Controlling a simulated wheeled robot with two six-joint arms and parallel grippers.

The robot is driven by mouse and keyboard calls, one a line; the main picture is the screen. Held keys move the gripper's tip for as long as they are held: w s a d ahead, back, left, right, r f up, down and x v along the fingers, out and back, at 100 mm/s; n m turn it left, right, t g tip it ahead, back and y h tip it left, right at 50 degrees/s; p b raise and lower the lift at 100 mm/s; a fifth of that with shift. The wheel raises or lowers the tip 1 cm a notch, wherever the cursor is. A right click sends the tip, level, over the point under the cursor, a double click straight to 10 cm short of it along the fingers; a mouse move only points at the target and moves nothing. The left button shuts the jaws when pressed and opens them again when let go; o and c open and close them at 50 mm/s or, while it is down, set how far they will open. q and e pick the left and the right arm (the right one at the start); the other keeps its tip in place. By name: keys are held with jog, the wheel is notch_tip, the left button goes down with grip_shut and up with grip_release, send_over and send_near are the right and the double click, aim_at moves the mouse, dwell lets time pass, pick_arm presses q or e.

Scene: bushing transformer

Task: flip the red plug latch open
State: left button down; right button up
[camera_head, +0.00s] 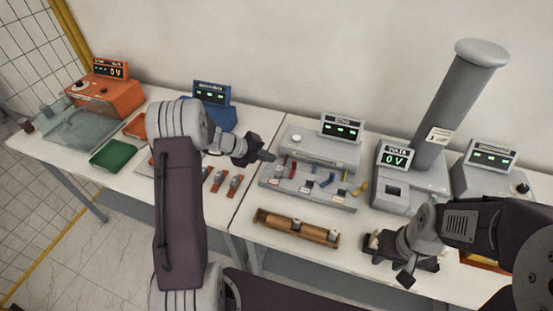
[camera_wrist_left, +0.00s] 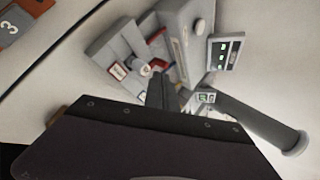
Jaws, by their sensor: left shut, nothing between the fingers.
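The red plug latch (camera_head: 284,160) is at the left end of the grey latch panel (camera_head: 310,193), beside a blue and a yellow latch. My left gripper (camera_head: 269,156) is shut and empty, just left of the red latch's upper part. I cannot tell whether it touches the latch. In the left wrist view the shut fingers (camera_wrist_left: 162,92) point at the panel, and a red part (camera_wrist_left: 156,37) shows beyond them.
The blue latch (camera_head: 323,181) and yellow latch (camera_head: 359,188) stand right of the red one. A grey unit with a display (camera_head: 341,126) rises behind. A wooden tray (camera_head: 296,228) lies in front. A tall grey column (camera_head: 460,95) stands at the right.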

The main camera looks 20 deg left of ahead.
pick_arm(q)
jog(key=x, duration=0.7)
jog(key=shift+s+d+p, duration=0.1)
jog(key=shift+d+p, duration=0.25)
jog(key=shift+d, duration=0.1)
jog(key=shift+w+d+f, duration=0.1)
jog(key=shift+w+f, duration=0.25)
jog(key=shift+f, duration=0.05)
jog(key=shift+s, duration=0.1)
jog(key=shift+d+r, duration=0.1)
